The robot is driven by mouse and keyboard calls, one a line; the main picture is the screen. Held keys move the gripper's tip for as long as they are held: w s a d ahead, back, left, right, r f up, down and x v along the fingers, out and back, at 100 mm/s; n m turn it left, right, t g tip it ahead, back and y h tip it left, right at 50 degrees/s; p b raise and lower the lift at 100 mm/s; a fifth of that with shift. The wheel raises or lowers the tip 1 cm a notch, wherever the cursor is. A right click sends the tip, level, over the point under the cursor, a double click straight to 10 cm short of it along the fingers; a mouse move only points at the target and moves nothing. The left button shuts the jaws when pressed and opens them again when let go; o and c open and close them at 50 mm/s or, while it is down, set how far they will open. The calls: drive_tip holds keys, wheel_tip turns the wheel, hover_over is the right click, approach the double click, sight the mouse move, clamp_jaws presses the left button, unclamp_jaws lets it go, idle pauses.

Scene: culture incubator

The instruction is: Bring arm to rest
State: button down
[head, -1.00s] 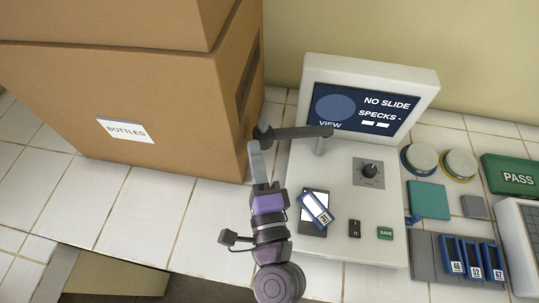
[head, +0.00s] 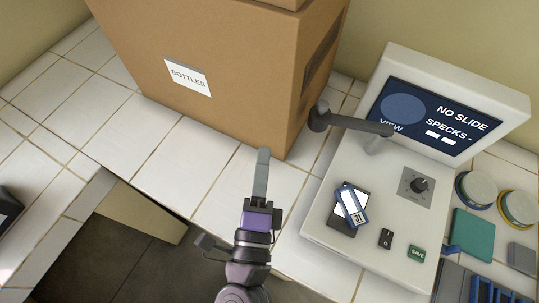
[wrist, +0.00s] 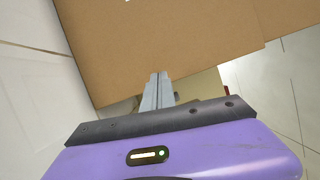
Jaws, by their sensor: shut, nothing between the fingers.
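My gripper (head: 262,175) is shut and empty, its grey fingers together over the white tiled counter (head: 160,150), in front of the cardboard box. The wrist view also shows the closed fingers (wrist: 157,92) with the box behind them. A white instrument (head: 330,215) stands to the right of my gripper, apart from it. Its screen (head: 425,115) reads "NO SLIDE" and "SPECKS -". A blue-framed slide (head: 352,205) lies tilted across the dark stage plate of the instrument.
A large cardboard box (head: 220,60) labelled "BOTTLES" stands behind my gripper. A dark arm (head: 350,122) juts left from the instrument. Round lidded dishes (head: 476,190), a teal block (head: 472,235) and a blue rack (head: 480,290) are at right. Open floor (head: 140,250) lies front left.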

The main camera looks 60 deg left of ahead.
drive_tip(key=shift+w, duration=0.1)
idle(0.5)
drive_tip(key=w+d+n+t+h, duration=0.2)
drive_tip(key=d+n+t+h, duration=0.15)
drive_tip(key=d, duration=0.85)
drive_tip(key=w+d+n+t+h, duration=0.25)
drive_tip(key=d+h, duration=0.25)
drive_tip(key=d, duration=0.7)
drive_tip(key=s+d+f+n+g+h, duration=0.1)
drive_tip(key=s+d+h, duration=0.2)
drive_tip(key=s+d, duration=0.3)
drive_tip(key=s+d+f+n+g+h, duration=0.1)
drive_tip(key=s+d+h, duration=0.3)
drive_tip(key=d, duration=0.9)
drive_tip(key=shift+s+d, duration=0.4)
drive_tip(key=shift+s, duration=0.5)
